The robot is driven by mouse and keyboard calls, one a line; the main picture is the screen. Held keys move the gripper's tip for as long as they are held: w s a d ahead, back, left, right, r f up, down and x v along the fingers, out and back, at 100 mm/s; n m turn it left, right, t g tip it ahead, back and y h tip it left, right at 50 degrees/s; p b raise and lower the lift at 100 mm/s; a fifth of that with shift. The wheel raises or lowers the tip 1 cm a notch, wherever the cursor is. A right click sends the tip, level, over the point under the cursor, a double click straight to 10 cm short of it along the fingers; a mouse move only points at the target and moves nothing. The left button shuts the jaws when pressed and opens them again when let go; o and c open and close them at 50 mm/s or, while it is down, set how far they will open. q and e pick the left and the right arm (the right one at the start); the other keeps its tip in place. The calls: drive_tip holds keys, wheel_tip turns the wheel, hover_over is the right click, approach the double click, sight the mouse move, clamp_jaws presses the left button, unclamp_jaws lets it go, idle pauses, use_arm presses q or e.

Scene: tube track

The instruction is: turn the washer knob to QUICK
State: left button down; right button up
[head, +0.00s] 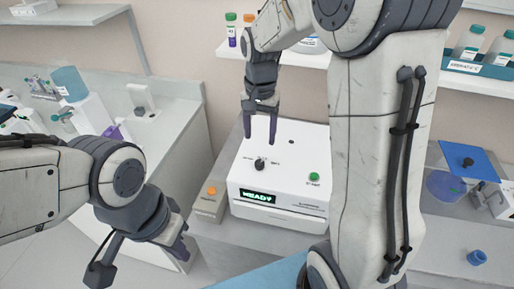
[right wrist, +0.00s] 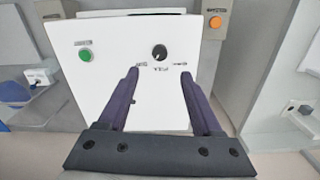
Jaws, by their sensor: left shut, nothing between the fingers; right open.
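The washer (head: 290,212) is a white box with a lit READY display on its front. Its black knob (head: 260,163) sits on the top panel with small labels around it, too small to read surely. The knob also shows in the right wrist view (right wrist: 159,52); its pointer direction is unclear. My right gripper (head: 260,139) is open, fingers down, above the panel. In the right wrist view its empty fingers (right wrist: 159,72) appear on either side of the knob's line, with no contact visible. My left gripper (head: 183,250) is shut and empty, away from the washer at lower left.
A green button (head: 314,177) is on the washer panel, right of the knob. A box with an orange button (head: 212,190) stands left of the washer. A blue plate (head: 468,160) and blue cap (head: 477,257) lie on the right counter. Shelves with bottles are behind.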

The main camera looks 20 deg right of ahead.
sight(260, 163)
wheel_tip(260, 163, down, 10)
drive_tip(key=shift+f+p, duration=0.15)
drive_tip(key=shift+p, duration=0.9)
drive_tip(key=shift+c, duration=0.3)
clamp_jaws()
